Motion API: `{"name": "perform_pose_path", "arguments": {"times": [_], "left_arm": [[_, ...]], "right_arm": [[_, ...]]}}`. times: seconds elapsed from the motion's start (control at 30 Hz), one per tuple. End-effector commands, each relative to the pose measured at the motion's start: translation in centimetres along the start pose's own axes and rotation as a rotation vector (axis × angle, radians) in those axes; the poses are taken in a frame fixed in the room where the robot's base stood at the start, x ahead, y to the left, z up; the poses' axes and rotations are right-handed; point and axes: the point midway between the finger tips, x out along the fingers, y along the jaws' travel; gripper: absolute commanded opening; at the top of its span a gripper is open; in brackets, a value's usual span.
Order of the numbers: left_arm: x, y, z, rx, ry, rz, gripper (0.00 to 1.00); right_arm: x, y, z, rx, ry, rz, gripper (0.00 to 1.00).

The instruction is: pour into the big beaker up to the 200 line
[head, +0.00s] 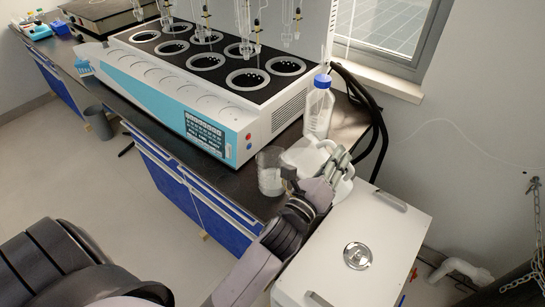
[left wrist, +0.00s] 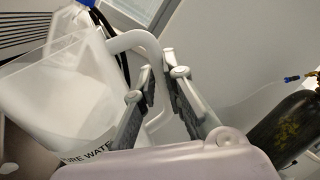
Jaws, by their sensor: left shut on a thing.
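A clear glass beaker (head: 270,172) stands on the dark bench near its front right corner. A translucent white jug (head: 303,154) is just right of it, partly hidden behind my left gripper (head: 336,163). In the left wrist view the jug (left wrist: 60,95) fills the left side, with lettering that reads in part "URE WATE". Its white handle (left wrist: 130,40) runs between the fingers of my left gripper (left wrist: 165,88), which is shut on it. I cannot tell the liquid level in either vessel or whether the jug is clear of the bench. My right gripper is out of view.
A large white and blue multi-position distiller (head: 185,95) with glassware above fills the bench to the left. A blue-capped bottle (head: 318,107) stands behind the jug, near black hoses (head: 378,125). A white lidded unit (head: 385,235) stands at the right. A grey bin (head: 98,123) is on the floor.

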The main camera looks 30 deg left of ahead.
Motion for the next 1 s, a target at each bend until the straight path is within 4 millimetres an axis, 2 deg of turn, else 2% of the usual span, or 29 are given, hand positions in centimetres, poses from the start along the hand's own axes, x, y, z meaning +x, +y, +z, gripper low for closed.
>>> {"name": "perform_pose_path", "arguments": {"times": [0.03,0.1,0.13,0.17,0.23,0.53,1.0], "left_arm": [[0.1,-0.7,0.0,0.052,0.006,-0.008,0.00],[-0.4,2.4,-4.5,0.170,0.034,-0.005,0.00],[-0.4,2.4,-5.2,0.222,0.042,-0.006,0.00],[-0.2,1.1,-5.0,0.272,0.050,-0.008,0.00],[-0.1,0.7,-5.7,0.338,0.060,-0.006,0.00],[-0.1,0.7,-6.8,0.423,0.075,-0.004,0.00],[-0.2,1.6,-11.3,0.783,0.142,0.003,0.00]], "right_arm": [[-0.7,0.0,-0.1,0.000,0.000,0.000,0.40],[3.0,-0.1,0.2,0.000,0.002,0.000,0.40],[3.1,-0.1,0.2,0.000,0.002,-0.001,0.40],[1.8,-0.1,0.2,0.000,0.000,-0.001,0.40],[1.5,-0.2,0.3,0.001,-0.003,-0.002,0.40],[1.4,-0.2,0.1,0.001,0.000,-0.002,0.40],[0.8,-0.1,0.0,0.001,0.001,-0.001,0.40]]}}
